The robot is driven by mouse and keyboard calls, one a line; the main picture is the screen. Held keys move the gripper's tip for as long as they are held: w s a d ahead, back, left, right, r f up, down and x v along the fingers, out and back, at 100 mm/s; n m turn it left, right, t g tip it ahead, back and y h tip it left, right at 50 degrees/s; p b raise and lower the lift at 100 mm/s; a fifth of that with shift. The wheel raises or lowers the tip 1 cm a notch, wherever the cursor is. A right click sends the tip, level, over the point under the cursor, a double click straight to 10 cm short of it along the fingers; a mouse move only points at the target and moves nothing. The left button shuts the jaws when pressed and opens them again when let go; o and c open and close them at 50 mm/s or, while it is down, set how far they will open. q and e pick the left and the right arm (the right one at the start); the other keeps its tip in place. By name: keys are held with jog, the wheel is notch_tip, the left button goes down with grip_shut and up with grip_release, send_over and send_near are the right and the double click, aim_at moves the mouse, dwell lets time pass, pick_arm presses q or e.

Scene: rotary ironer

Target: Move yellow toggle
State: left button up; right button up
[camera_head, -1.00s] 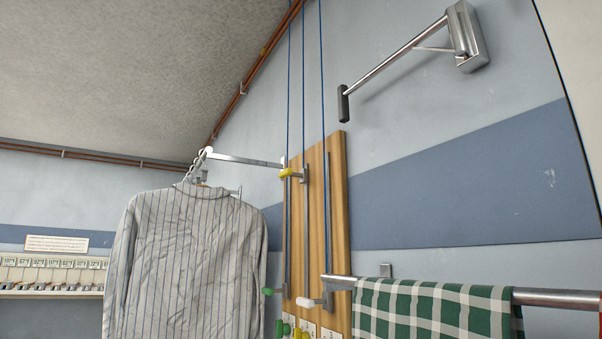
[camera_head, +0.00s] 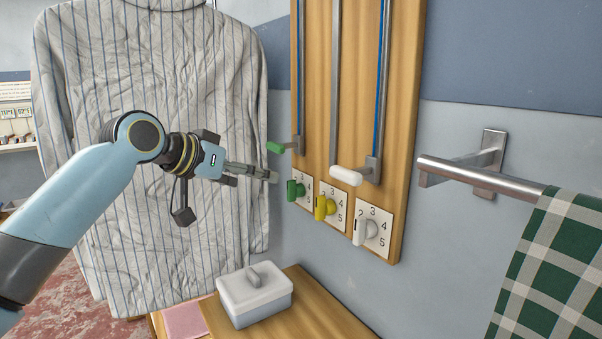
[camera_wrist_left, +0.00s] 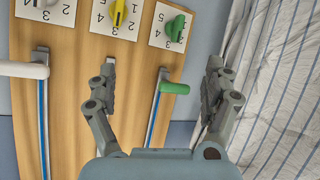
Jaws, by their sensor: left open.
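A yellow knob (camera_head: 326,206) sits on the middle numbered dial plate, low on a wooden board (camera_head: 400,75); it also shows at the top of the wrist view (camera_wrist_left: 119,13). The yellow slider handle seen earlier high on the board is outside the current views. My left gripper (camera_head: 253,177) is left of the board, near the green slider handle (camera_head: 276,148) and green knob (camera_head: 295,190). In the wrist view its fingers (camera_wrist_left: 162,72) are wide apart, with the green handle (camera_wrist_left: 174,88) showing between them. No contact is visible. My right gripper is not in view.
A white slider handle (camera_head: 346,176) and white knob (camera_head: 368,230) are right of the yellow knob. A striped shirt (camera_head: 200,60) hangs behind my left arm. A white lidded box (camera_head: 255,295) is below. A metal rail (camera_head: 470,174) with a checked cloth (camera_head: 560,260) juts out right.

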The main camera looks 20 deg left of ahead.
pick_arm(q)
jog(key=s+d+r+m+t+h+p, duration=0.1)
jog(key=s+r+m+h, duration=0.15)
jog(key=r, duration=1.55)
jog(key=s+d+r+m+t+h+p, duration=0.1)
jog(key=d+r+m+t+h, duration=0.2)
jog(key=r, duration=1.6)
jog(key=shift+g+h, duration=0.35)
jog(key=shift+g, duration=0.35)
jog(key=p+x, duration=0.1)
jog(key=x, duration=0.2)
jog(key=p+x, duration=0.1)
jog(key=x, duration=0.2)
jog(key=a+p+x, duration=0.1)
jog(key=x, duration=0.2)
jog(key=shift+w+d+f, duration=0.1)
jog(key=shift+w+f, duration=0.05)
jog(key=shift+w, duration=0.35)
jog(key=shift+w+d+f, duration=0.1)
jog(key=shift+w+d, duration=0.15)
jog(key=shift+w, duration=0.15)
jog(key=shift+c, duration=0.2)
